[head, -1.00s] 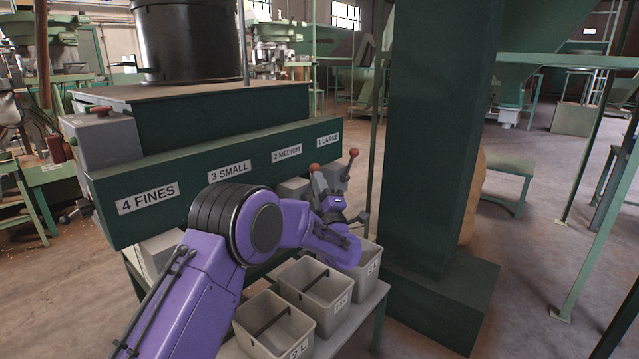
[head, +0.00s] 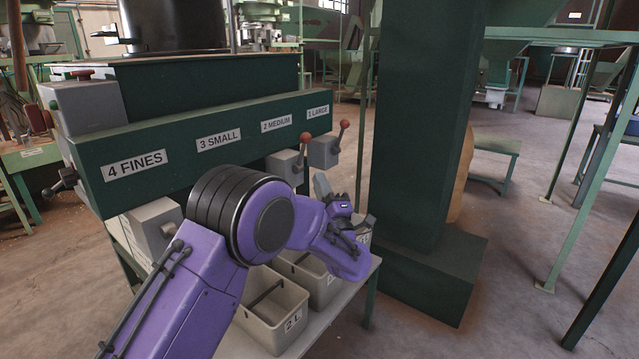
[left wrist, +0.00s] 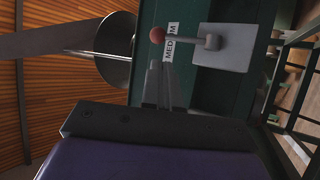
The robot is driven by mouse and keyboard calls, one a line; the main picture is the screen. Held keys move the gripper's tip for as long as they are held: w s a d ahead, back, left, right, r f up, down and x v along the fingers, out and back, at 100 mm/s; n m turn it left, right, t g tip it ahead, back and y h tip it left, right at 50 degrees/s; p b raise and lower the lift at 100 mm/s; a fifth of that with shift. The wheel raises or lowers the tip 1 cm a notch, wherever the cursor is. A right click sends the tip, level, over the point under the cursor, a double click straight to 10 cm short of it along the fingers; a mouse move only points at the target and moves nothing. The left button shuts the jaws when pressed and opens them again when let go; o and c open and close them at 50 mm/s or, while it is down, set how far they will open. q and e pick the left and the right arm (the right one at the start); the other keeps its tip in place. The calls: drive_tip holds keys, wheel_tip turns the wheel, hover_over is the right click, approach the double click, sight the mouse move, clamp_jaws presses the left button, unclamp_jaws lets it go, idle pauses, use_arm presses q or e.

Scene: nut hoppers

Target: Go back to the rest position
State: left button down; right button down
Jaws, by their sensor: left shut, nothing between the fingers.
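My left arm reaches in from the lower left of the head view. Its gripper (head: 328,192) is shut and empty, in front of the hopper's green panel (head: 190,150) and below the lever boxes. In the left wrist view the closed fingers (left wrist: 160,84) point toward the panel, near the MEDIUM label (left wrist: 169,42) and a red-knobbed lever (left wrist: 157,35). The fingers look apart from the lever. In the head view two red-knobbed levers (head: 305,138) (head: 344,125) show under the MEDIUM and LARGE labels. My right gripper is not in view.
Pale bins (head: 275,318) stand on a bench (head: 325,330) below the panel, partly hidden by my arm. A thick green column (head: 415,130) with a wide base (head: 440,275) stands to the right.

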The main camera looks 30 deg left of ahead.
use_arm(q)
drive_tip(key=s+d+f+m+h, duration=0.2)
drive_tip(key=f+m+h, duration=0.35)
drive_tip(key=f, duration=0.45)
drive_tip(key=s+d+f+m+h, duration=0.1)
drive_tip(key=d+f+m+h, duration=0.1)
drive_tip(key=f+m+h, duration=0.55)
drive_tip(key=s+f+m+g, duration=0.25)
drive_tip(key=s+f, duration=0.65)
drive_tip(key=f, duration=0.6)
drive_tip(key=s+d+f+m+g+h, duration=0.1)
drive_tip(key=s+f+g, duration=0.25)
drive_tip(key=s, duration=0.65)
drive_tip(key=s+f+m+g+h, duration=0.1)
drive_tip(key=s+f+g, duration=0.3)
drive_tip(key=s, duration=0.5)
drive_tip(key=s+d+f+g+h, duration=0.1)
drive_tip(key=s+f+g, duration=0.1)
drive_tip(key=s+f, duration=0.6)
drive_tip(key=s+r+p, duration=0.1)
drive_tip(key=r+p, duration=0.6)
drive_tip(key=r, duration=0.1)
drive_tip(key=s+r+p, duration=0.2)
drive_tip(key=r+p, duration=0.6)
drive_tip(key=shift+s+a+r+y, duration=0.25)
drive_tip(key=shift+s+y, duration=0.05)
